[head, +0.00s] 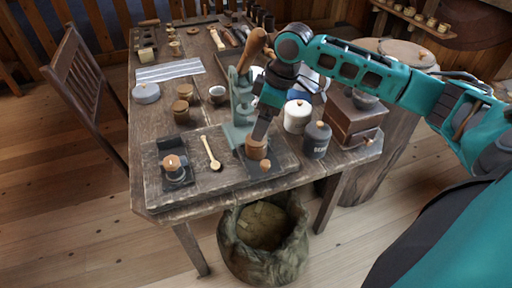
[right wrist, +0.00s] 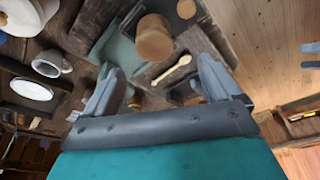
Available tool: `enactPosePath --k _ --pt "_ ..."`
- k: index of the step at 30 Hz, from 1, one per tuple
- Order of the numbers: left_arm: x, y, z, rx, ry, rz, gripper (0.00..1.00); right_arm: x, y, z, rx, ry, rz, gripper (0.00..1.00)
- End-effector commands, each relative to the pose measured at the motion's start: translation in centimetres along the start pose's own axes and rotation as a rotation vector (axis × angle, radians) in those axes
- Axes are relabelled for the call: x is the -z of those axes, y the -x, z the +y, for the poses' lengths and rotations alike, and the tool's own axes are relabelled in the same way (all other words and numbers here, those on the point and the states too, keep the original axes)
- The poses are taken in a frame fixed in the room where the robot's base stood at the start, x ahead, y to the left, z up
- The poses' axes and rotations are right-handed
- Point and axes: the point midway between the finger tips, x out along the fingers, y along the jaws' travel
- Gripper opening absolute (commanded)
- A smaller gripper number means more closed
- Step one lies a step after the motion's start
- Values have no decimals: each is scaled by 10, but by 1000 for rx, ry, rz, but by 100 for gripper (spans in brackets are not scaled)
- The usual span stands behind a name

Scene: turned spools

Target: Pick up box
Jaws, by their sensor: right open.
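A dark wooden box (head: 350,120) with a small knob on its front sits at the right edge of the table in the head view; I cannot tell whether it is the task's box. My right gripper (head: 263,128) points down over the front of the table, left of that box. Just below it is a brown wooden cylinder (head: 256,147). In the right wrist view my right gripper (right wrist: 160,70) has its fingers spread with nothing held, and the cylinder (right wrist: 153,38) lies beyond the fingertips. My left gripper is out of view.
A pale green lever press (head: 241,95) stands beside my right gripper. A white canister (head: 297,116) and a dark labelled canister (head: 317,140) stand between gripper and box. A sack (head: 262,250) stands below.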

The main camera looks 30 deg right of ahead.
Motion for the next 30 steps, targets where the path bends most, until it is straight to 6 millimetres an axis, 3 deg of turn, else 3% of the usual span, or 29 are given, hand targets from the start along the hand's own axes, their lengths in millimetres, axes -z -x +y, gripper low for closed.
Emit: enactPosePath --k 4,13,21,30 --pt "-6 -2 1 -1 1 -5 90 0 -30 0 2 -1 -1 91" --pt "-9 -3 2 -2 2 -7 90 0 -57 2 1 -1 0 91" --pt "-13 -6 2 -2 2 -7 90 -2 -94 8 1 0 1 91" --pt "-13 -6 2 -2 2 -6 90 -2 -100 8 -2 1 1 91"
